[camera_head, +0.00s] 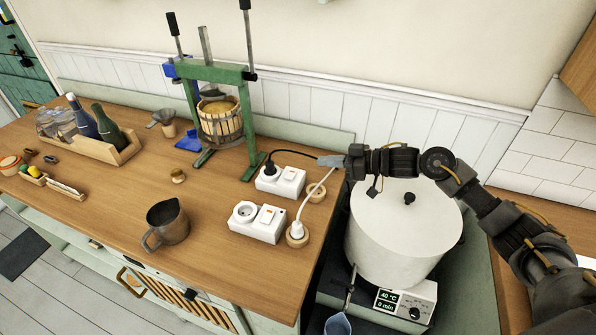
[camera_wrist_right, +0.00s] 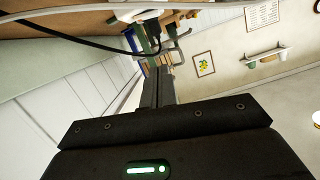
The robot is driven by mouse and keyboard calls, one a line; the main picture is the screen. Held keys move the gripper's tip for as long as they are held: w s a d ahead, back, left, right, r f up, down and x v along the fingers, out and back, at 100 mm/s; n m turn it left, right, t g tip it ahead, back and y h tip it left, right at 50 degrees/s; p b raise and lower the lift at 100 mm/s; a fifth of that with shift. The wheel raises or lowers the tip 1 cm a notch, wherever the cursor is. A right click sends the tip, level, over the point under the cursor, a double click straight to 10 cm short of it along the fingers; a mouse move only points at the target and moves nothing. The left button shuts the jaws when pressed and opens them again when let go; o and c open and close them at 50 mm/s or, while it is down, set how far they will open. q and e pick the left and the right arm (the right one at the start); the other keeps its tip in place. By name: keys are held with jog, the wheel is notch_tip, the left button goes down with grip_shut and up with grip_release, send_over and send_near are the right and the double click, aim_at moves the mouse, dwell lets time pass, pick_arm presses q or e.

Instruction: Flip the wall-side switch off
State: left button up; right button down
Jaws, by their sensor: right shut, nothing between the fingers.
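The wall-side switch block (camera_head: 283,185) is white, with a black plug (camera_head: 270,168) at its left and a white rocker switch (camera_head: 291,174) at its right. Which way the rocker is tipped is too small to tell. A second white switch block (camera_head: 257,232) lies nearer the front, with an empty round socket and its own rocker (camera_head: 266,214). My right gripper (camera_head: 322,160) is shut and empty, above and to the right of the wall-side block, apart from it. Its closed fingers (camera_wrist_right: 158,78) also show in the right wrist view. My left gripper is not in view.
A white lidded pot (camera_head: 400,240) stands right of the counter under my right arm. A white plug (camera_head: 297,230) stands on a wooden disc by the front block. A metal jug (camera_head: 168,222), a green-framed press (camera_head: 220,75) and a bottle crate (camera_head: 105,150) stand left.

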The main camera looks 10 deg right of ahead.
jog(key=p, duration=0.3)
send_over(298, 180)
jog(key=shift+w+f, duration=0.3)
jog(key=shift+f, duration=0.45)
notch_tip(298, 180, down, 3)
jog(key=shift+s+r, duration=0.1)
jog(key=shift+s, duration=0.05)
jog(key=shift+s+f+p, duration=0.2)
jog(key=shift+f+p, duration=0.2)
jog(key=shift+f, duration=0.3)
jog(key=shift+f, duration=0.1)
